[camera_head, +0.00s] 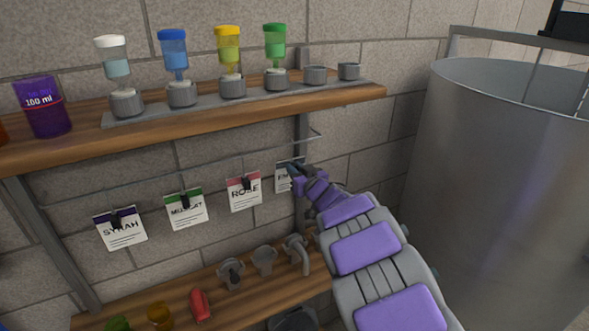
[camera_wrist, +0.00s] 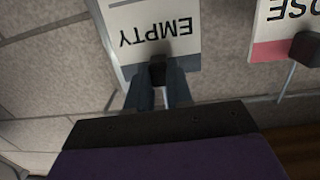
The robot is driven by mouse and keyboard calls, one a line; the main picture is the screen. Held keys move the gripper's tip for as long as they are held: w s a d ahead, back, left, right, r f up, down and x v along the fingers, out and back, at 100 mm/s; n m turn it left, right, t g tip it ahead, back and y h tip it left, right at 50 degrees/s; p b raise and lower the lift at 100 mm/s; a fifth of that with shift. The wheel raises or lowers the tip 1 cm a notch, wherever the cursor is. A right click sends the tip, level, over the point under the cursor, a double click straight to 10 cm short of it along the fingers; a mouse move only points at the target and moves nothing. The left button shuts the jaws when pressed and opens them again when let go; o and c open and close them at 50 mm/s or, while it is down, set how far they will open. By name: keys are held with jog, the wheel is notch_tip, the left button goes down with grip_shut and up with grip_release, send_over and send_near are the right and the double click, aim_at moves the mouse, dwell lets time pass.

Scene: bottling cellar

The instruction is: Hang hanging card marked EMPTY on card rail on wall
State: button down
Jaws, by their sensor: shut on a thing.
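The card marked EMPTY (camera_wrist: 158,35) is white with a grey band and appears upside down in the wrist view. My gripper (camera_wrist: 158,98) is shut on the dark clip (camera_wrist: 157,72) at the card's edge. In the head view, my gripper (camera_head: 294,172) covers part of the card (camera_head: 283,180), at the right end of the row of cards. The thin card rail (camera_head: 215,173) runs along the wall under the upper shelf. I cannot tell whether the card's clip is on the rail.
Cards marked SYRAH (camera_head: 121,232), MUSCAT (camera_head: 187,211) and ROSE (camera_head: 244,195) hang to the left. The upper shelf (camera_head: 75,146) holds coloured bottles above. A lower shelf (camera_head: 255,303) carries taps and fittings. A large metal tank (camera_head: 490,190) stands at right.

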jog(key=shift+s+d, duration=0.15)
jog(key=shift+a, duration=0.25)
jog(key=c, duration=1.3)
grip_release()
jog(key=shift+a+f, duration=0.1)
jog(key=shift+a, duration=0.05)
jog(key=o, duration=0.4)
jog(key=shift+d, duration=0.3)
jog(key=shift+c, duration=0.2)
